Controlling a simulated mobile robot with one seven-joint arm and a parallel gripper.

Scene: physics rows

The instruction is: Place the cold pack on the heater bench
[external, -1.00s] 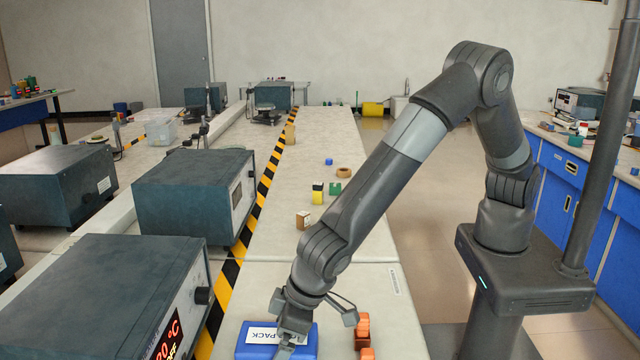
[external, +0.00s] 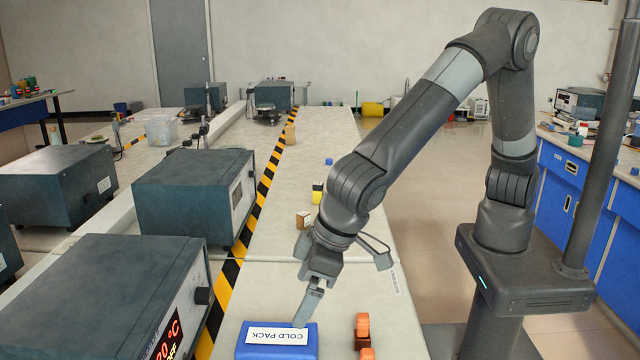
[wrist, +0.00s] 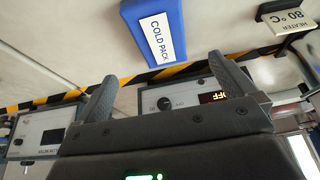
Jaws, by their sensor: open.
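The cold pack (external: 246,350) is a blue block with a white "COLD PACK" label, lying flat on the pale bench (external: 350,290) at the bottom of the external view. In the wrist view the cold pack (wrist: 133,22) lies beyond my fingertips, not between them. My gripper (external: 301,322) is open and empty, above the pack's far right edge in the external view. The spread fingers of my gripper (wrist: 162,68) also show in the wrist view. A sign reading "80 °C HEATER" (wrist: 289,20) shows at the wrist view's top right.
Orange pieces (external: 362,328) lie right of the pack. A dark instrument with a red display (external: 120,290) stands left, beyond a yellow-black striped strip (external: 232,270). Small blocks, including a brown one (external: 303,219) and a yellow one (external: 317,196), stand farther up the bench.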

